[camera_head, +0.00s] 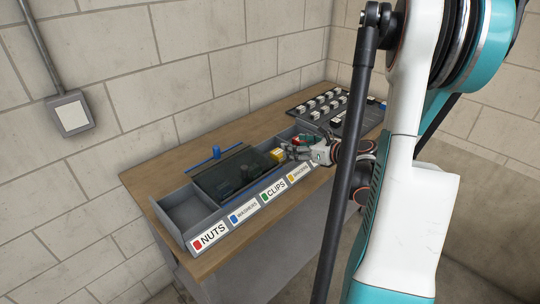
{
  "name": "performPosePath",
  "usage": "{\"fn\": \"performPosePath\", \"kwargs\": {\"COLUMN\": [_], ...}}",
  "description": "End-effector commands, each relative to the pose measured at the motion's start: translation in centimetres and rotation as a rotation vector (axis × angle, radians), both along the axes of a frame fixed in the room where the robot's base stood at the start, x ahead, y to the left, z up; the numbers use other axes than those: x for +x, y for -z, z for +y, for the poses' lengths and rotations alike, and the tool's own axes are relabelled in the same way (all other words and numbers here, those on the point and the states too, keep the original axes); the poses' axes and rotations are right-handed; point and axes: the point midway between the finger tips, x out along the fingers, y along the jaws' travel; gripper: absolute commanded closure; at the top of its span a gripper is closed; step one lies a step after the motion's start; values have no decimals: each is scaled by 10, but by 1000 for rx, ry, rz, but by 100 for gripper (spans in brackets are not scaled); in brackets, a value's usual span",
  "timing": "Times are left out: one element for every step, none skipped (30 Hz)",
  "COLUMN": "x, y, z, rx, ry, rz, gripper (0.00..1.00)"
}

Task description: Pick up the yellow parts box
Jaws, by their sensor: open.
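The small yellow parts box (278,154) sits in the grey compartment tray on the bench, just right of a dark cover. My gripper (289,152) is open at the box's right side, its fingers pointing left toward it. The fingertips appear very near the box; I cannot tell whether they touch it. The gripper hides part of the tray's right end.
The grey tray (184,213) has front labels, including NUTS and CLIPS. A dark see-through cover (225,172) with a blue knob (216,152) lies over its middle. A dark panel with white blocks (344,121) is behind. Bare wooden bench (165,165) shows at left.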

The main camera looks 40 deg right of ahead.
Motion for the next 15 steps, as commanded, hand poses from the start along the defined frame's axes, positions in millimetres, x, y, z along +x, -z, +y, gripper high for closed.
{"fn": "performPosePath", "kwargs": {"x": [-11,-16,-20,-23,-24,-23,-21,-17,-11,-6,-1,7,12,18,24], "y": [14,19,25,28,30,33,35,36,39,41,43,46,49,51,53], "z": [-7,-9,-10,-11,-12,-12,-12,-11,-10,-10,-9,-8,-8,-8,-7], "rx": [-15,-23,-30,-34,-37,-40,-40,-41,-40,-40,-40,-41,-40,-40,-39], "ry": [-4,-8,-14,-17,-19,-22,-24,-25,-27,-27,-27,-28,-27,-27,-26], "rz": [20,31,42,48,51,55,57,57,57,57,56,56,56,56,55], "gripper": [38,38,38,38,38,38,38,38,38,38,38,38,38,38,38]}}
